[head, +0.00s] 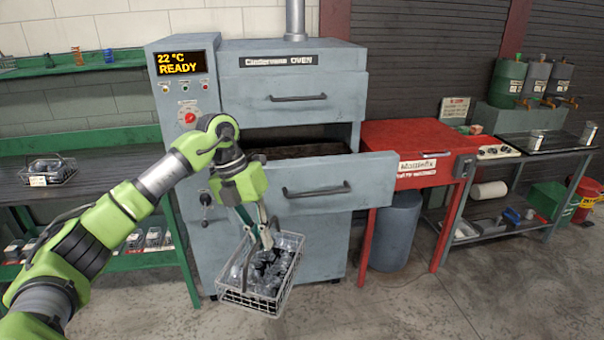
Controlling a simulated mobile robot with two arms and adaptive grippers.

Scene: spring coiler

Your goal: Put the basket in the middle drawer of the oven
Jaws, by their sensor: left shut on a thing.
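The grey oven (292,90) stands at the centre, its display reading 22 °C READY. Its middle drawer (330,186) is pulled out, and a dark interior shows behind the drawer front. The top drawer (294,97) is closed. My left gripper (262,232) is shut on the wire basket (262,297) and holds it in the air in front of the oven, below the level of the open drawer. The basket hangs slightly tilted and is filled with dark and clear small items. My right gripper is not in view.
A second wire basket (50,170) sits on the green-framed bench (105,178) at left. A red cabinet (405,140) stands close to the drawer's right end, with a blue-grey bin (392,232) under it. Shelving (500,205) is at far right. The floor in front is clear.

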